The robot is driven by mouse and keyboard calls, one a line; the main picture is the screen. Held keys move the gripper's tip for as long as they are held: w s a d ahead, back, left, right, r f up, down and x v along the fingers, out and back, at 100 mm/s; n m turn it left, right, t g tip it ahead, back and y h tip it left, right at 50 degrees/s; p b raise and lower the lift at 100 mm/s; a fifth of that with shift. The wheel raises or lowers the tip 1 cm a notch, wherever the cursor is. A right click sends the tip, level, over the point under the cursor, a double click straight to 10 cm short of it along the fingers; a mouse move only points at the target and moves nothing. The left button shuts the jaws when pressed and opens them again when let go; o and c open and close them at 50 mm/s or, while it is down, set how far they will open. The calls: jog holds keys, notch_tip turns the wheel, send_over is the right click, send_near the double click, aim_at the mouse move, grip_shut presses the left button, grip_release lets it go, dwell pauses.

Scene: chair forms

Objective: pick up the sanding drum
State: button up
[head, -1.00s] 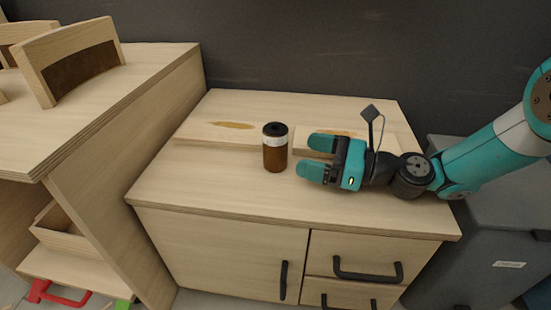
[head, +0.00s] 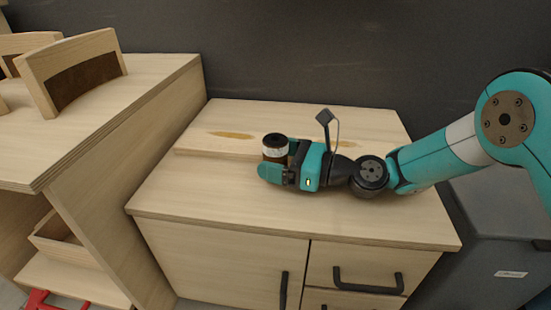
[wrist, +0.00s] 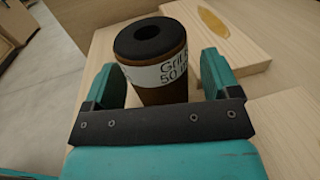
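The sanding drum (head: 275,147) is an upright brown cylinder with a black top and a white label band, standing on the low wooden cabinet (head: 215,218). My gripper (head: 270,162) reaches it from the right, with its near teal finger hiding the drum's lower part in the head view. In the wrist view the drum (wrist: 157,60) stands between the two teal fingers of my gripper (wrist: 160,80). The fingers are spread, with a narrow gap visible on each side of the drum. The drum's base is hidden behind the gripper's black crossbar.
Wooden boards (head: 225,140) with darker marks lie along the back of the cabinet top, just behind the drum. A taller wooden bench (head: 150,80) with curved-edged chair parts (head: 75,70) stands at left. The front left of the cabinet top is clear.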

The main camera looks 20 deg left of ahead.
jog(key=c, duration=1)
jog(key=shift+c, duration=0.6)
jog(key=shift+r, duration=0.15)
